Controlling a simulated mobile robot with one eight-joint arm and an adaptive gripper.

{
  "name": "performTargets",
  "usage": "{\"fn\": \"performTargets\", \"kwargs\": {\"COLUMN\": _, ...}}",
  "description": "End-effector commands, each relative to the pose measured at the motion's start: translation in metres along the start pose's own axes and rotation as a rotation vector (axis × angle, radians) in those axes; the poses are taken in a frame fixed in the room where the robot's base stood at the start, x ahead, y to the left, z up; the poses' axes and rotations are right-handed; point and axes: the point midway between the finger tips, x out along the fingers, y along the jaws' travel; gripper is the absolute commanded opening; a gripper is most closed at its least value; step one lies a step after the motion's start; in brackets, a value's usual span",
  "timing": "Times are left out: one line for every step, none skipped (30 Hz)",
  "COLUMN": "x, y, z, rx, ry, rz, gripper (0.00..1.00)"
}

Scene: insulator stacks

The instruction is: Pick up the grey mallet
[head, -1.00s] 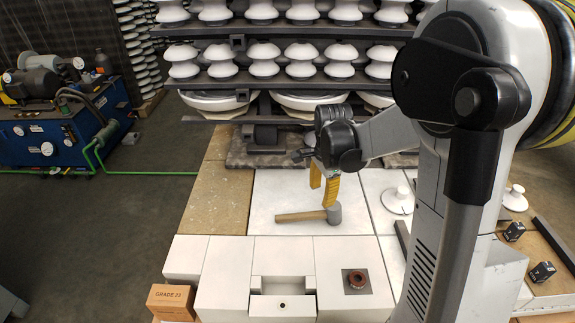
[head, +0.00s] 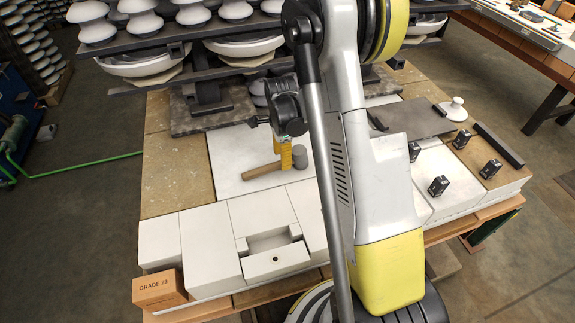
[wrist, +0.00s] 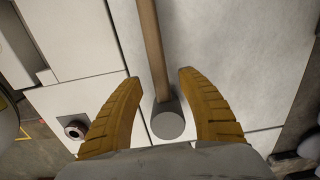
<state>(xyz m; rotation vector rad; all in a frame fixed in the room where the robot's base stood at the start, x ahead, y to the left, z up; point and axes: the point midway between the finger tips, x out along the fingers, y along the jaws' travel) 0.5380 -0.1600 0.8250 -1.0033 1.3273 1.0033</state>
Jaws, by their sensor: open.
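The grey mallet lies on a white slab, its wooden handle (head: 262,171) pointing left and its grey head (head: 299,160) at the right end. My gripper (head: 286,158) is open over the head end, with yellow fingers pointing down. In the wrist view my gripper (wrist: 159,82) has one finger on each side of the mallet, with a gap on both sides. I cannot tell how high the fingertips are above the slab.
White blocks (head: 210,245) stand along the front edge, with a box marked GRADE 23 (head: 159,290) at the front left. Insulator racks (head: 180,50) rise behind. Small black blocks (head: 439,186) stand at the right.

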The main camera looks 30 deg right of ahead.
Motion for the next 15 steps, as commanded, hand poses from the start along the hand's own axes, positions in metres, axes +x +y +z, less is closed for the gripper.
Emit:
{"fn": "performTargets", "kwargs": {"x": 0.013, "y": 0.000, "z": 0.001, "rx": 0.000, "ry": 0.000, "rz": 0.000, "gripper": 0.47}}
{"fn": "performTargets", "kwargs": {"x": 0.018, "y": 0.000, "z": 0.000, "rx": 0.000, "ry": 0.000, "rz": 0.000, "gripper": 0.47}}
{"fn": "performTargets", "kwargs": {"x": 0.022, "y": 0.000, "z": 0.000, "rx": 0.000, "ry": 0.000, "rz": 0.000, "gripper": 0.47}}
{"fn": "performTargets", "kwargs": {"x": 0.024, "y": 0.000, "z": 0.000, "rx": 0.000, "ry": 0.000, "rz": 0.000, "gripper": 0.47}}
{"fn": "performTargets", "kwargs": {"x": 0.025, "y": 0.000, "z": 0.000, "rx": 0.000, "ry": 0.000, "rz": 0.000, "gripper": 0.47}}
{"fn": "performTargets", "kwargs": {"x": 0.025, "y": 0.000, "z": 0.000, "rx": 0.000, "ry": 0.000, "rz": 0.000, "gripper": 0.47}}
{"fn": "performTargets", "kwargs": {"x": 0.025, "y": 0.000, "z": 0.000, "rx": 0.000, "ry": 0.000, "rz": 0.000, "gripper": 0.47}}
{"fn": "performTargets", "kwargs": {"x": 0.024, "y": 0.000, "z": 0.000, "rx": 0.000, "ry": 0.000, "rz": 0.000, "gripper": 0.47}}
{"fn": "performTargets", "kwargs": {"x": 0.024, "y": 0.000, "z": 0.000, "rx": 0.000, "ry": 0.000, "rz": 0.000, "gripper": 0.47}}
{"fn": "performTargets", "kwargs": {"x": 0.024, "y": 0.000, "z": 0.000, "rx": 0.000, "ry": 0.000, "rz": 0.000, "gripper": 0.47}}
{"fn": "performTargets", "kwargs": {"x": 0.024, "y": 0.000, "z": 0.000, "rx": 0.000, "ry": 0.000, "rz": 0.000, "gripper": 0.47}}
{"fn": "performTargets", "kwargs": {"x": 0.024, "y": 0.000, "z": 0.000, "rx": -0.001, "ry": 0.000, "rz": 0.000, "gripper": 0.36}}
{"fn": "performTargets", "kwargs": {"x": 0.024, "y": 0.000, "z": 0.000, "rx": -0.001, "ry": 0.000, "rz": 0.000, "gripper": 0.27}}
{"fn": "performTargets", "kwargs": {"x": 0.024, "y": 0.000, "z": 0.000, "rx": -0.001, "ry": 0.000, "rz": 0.000, "gripper": 0.18}}
{"fn": "performTargets", "kwargs": {"x": 0.024, "y": 0.000, "z": 0.000, "rx": -0.001, "ry": 0.000, "rz": 0.000, "gripper": 0.06}}
